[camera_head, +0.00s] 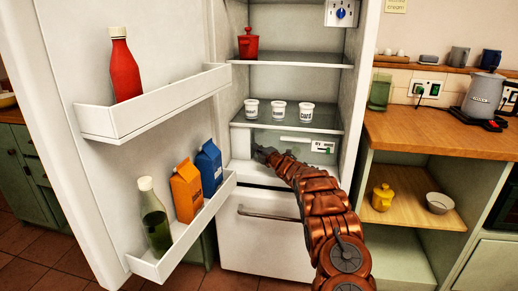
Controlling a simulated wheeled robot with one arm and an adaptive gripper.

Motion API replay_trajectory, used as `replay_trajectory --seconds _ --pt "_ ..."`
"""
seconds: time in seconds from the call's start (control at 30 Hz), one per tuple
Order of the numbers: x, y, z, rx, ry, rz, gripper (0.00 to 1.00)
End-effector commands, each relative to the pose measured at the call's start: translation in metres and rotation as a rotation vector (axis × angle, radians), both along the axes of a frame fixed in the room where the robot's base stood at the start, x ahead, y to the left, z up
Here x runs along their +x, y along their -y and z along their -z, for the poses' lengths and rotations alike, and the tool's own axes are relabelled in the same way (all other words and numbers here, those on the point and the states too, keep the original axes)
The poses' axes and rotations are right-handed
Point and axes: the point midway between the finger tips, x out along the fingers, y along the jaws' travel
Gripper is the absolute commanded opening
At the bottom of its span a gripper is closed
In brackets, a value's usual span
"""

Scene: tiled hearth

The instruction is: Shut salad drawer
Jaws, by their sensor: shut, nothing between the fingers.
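The fridge stands with its door swung wide to the left. The salad drawer (322,147) is the pale see-through drawer low in the fridge, under the lowest glass shelf, with a small label on its front. My arm reaches in from the lower right. My gripper (262,154) is shut and empty at the left part of the drawer front. I cannot tell whether it touches the drawer. My gripper and arm hide part of the drawer's lower edge, and how far the drawer stands out is hard to see.
Several white cups (278,110) stand on the shelf above; a red pot (248,43) is higher. The open door's racks hold a red bottle (122,65), cartons (187,190) and a green bottle (155,218). A white lower drawer (262,240) sits below. A wooden counter (440,130) is right.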

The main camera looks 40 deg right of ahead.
Motion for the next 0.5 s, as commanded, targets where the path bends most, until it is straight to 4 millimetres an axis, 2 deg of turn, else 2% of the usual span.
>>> replay_trajectory --seconds 0.03,0.5 --pt "0.0000 0.0059 -0.0115 -0.001 0.016 0.013 0.00" --pt "-0.0032 0.0030 -0.0112 -0.006 0.016 0.014 0.00"
